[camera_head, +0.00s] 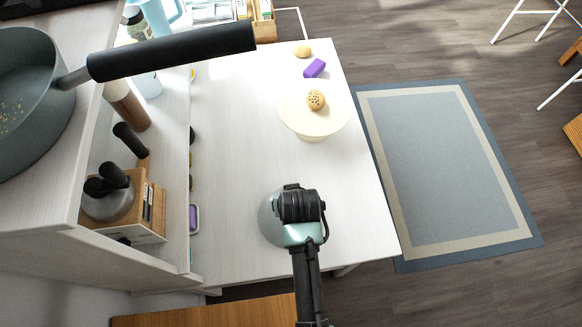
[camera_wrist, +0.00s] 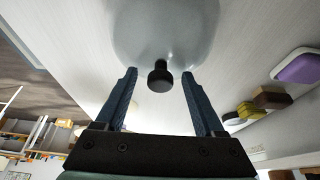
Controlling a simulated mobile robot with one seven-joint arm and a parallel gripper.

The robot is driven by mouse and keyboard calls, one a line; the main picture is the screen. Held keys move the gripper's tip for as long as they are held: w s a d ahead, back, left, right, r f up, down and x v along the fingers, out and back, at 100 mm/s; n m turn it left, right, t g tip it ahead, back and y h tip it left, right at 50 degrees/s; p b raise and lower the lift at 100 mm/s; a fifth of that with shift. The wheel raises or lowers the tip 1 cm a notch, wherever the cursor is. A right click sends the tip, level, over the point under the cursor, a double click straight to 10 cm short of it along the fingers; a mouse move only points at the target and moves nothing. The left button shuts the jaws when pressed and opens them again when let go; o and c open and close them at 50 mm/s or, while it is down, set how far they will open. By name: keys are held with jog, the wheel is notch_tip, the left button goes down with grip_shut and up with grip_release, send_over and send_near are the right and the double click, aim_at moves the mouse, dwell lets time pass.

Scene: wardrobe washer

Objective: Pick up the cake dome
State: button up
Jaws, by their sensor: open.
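The cake dome is a smooth grey translucent dome (camera_head: 268,222) on the white table, partly covered by my arm in the head view. In the wrist view its rounded body (camera_wrist: 165,30) fills the top middle, with a black knob (camera_wrist: 160,80) pointing toward me. My gripper (camera_wrist: 159,75) is open, with one blue finger to each side of the knob and gaps on both sides. In the head view my gripper (camera_head: 298,205) is over the dome's right part, and its fingertips are hidden.
A cream cake stand (camera_head: 313,125) with a speckled round item stands farther back on the white table (camera_head: 235,140). A purple block (camera_head: 314,68) lies beyond it. A shelf unit with a dark pan (camera_head: 30,110) rises at left. The table between dome and stand is clear.

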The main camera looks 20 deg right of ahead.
grip_shut()
dwell(1.3)
